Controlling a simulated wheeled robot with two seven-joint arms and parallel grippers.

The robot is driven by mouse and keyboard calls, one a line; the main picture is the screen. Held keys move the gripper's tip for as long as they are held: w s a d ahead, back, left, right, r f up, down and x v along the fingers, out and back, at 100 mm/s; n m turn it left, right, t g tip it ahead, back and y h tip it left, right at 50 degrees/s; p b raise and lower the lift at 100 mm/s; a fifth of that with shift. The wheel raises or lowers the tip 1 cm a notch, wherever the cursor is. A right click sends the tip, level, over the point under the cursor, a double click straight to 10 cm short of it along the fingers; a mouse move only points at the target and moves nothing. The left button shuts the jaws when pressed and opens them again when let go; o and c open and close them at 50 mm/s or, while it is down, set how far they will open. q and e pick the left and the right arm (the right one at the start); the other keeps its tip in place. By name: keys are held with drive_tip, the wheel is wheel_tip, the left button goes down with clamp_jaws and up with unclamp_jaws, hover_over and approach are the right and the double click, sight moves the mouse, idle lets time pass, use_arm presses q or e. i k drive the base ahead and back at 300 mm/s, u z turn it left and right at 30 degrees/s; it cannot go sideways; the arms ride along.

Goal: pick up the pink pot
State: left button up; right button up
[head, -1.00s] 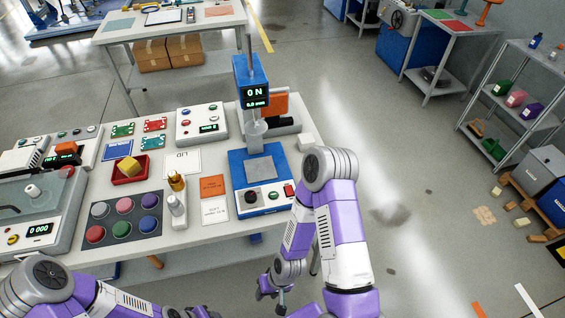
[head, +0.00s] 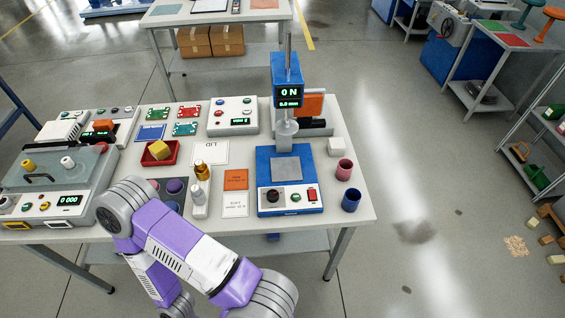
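The pink pot (head: 345,169) is a small dark-pink cup. No gripper fingers show, and nothing touches the pink pot.
A blue force tester (head: 290,201) stands just left of the pots. Papers, a red tray (head: 160,160) and control boxes fill the table further left.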

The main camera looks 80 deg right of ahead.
sight(345, 166)
drive_tip(key=u, duration=0.4)
drive_tip(key=k, duration=2.3)
drive_tip(key=z, duration=1.35)
